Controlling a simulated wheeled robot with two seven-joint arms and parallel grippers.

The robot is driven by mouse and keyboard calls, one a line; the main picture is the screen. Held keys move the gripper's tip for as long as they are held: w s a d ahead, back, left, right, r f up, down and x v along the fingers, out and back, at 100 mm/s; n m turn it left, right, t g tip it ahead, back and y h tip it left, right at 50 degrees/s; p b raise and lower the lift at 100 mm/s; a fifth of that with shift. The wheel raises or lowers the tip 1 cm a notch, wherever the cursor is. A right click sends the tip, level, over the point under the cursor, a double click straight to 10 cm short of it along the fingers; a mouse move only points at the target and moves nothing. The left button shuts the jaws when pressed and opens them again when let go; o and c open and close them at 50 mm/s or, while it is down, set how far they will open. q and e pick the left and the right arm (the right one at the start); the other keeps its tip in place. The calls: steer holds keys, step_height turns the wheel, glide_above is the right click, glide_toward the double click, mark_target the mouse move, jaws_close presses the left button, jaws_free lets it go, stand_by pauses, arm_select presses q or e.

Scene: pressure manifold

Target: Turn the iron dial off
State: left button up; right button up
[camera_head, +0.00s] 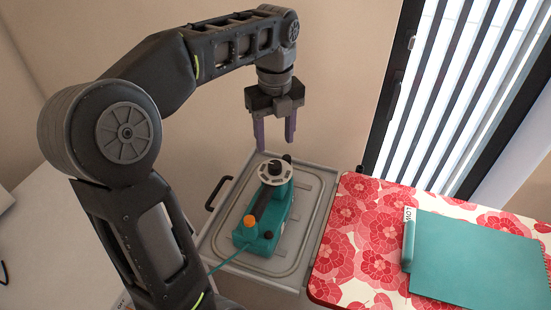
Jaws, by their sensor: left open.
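The iron (262,224) is teal with a black handle and an orange knob, and it stands on a grey metal tray (318,218). Its round, light-coloured dial (274,172) with a dark centre knob sits at the end nearer the wall. My left gripper (276,148) is open and empty, pointing down above the dial end. The fingertips look apart from the dial, though the exact gap is hard to tell. My right gripper is not in view.
A board with a red and cream floral cover (360,245) adjoins the tray on the right. A teal notebook or folder (480,265) lies on it. A teal cord runs from the iron towards the lower left, behind my left arm. A window with blinds (455,85) is at upper right.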

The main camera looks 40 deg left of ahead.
mark_target(275, 164)
arm_select(q)
step_height(275, 164, down, 3)
steer(key=b, duration=0.2)
steer(key=shift+b, duration=0.3)
steer(key=shift+f, duration=0.25)
steer(key=shift+f+p, duration=0.4)
steer(key=shift+f, duration=1.75)
steer(key=shift+c, duration=0.4)
jaws_close()
